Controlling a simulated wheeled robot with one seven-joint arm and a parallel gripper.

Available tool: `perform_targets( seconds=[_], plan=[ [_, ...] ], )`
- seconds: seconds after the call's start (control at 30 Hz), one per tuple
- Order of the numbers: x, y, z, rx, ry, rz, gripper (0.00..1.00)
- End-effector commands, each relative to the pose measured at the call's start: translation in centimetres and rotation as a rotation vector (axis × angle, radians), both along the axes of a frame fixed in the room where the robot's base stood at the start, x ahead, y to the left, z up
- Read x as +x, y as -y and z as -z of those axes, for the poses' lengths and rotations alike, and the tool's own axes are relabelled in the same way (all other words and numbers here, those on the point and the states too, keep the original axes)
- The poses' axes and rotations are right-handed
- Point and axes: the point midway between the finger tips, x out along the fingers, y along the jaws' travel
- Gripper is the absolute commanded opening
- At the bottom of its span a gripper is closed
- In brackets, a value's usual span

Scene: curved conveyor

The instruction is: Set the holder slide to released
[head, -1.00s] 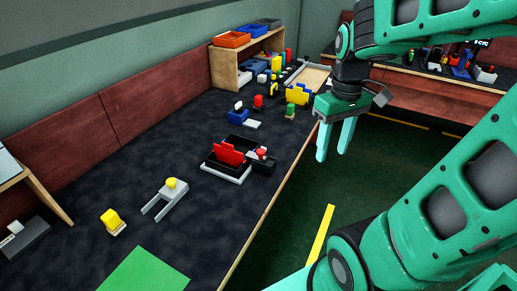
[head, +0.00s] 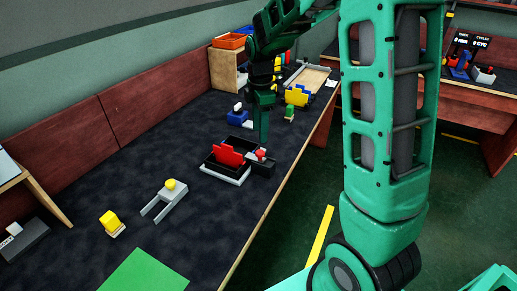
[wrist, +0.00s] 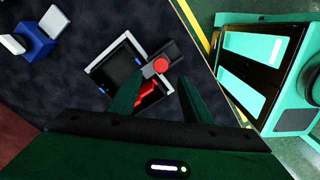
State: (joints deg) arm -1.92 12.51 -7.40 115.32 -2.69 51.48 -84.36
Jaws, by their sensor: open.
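The holder is a black, light-edged frame (head: 207,166) with a red toothed part (head: 228,155) standing in it. On its right side is a black slide block (head: 263,167) with a red knob (head: 260,154). The wrist view shows the red knob (wrist: 160,65) on the dark block, beyond and between my fingers, and the red part (wrist: 148,93) partly hidden by the left finger. My gripper (head: 264,138) points down above the slide, just behind the knob in the head view. It is open and empty in the wrist view (wrist: 160,88). Whether it touches the knob cannot be told.
A blue part (head: 237,117), a green part (head: 289,112) and a yellow part (head: 297,96) stand behind the holder. A grey fork with a yellow knob (head: 170,186) and a yellow block (head: 110,221) lie in front-left. The table's right edge (head: 283,185) is close.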

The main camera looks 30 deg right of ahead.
Motion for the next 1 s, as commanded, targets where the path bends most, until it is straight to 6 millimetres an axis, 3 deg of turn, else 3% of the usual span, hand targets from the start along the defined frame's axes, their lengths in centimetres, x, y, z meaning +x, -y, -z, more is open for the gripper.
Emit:
perform_targets(
  seconds=[0.2, 0.4, 0.6, 0.9, 1.0],
  plan=[
    [-0.1, 0.0, 4.1, 0.000, -0.004, 0.002, 0.45],
    [-0.1, 0.0, 7.0, 0.001, -0.004, 0.003, 0.45],
    [-0.1, 0.0, 8.3, 0.000, -0.002, 0.003, 0.45],
    [-0.1, 0.0, 8.5, 0.000, -0.001, 0.003, 0.45],
    [-0.1, 0.0, 8.5, 0.000, -0.001, 0.003, 0.23]
  ],
)
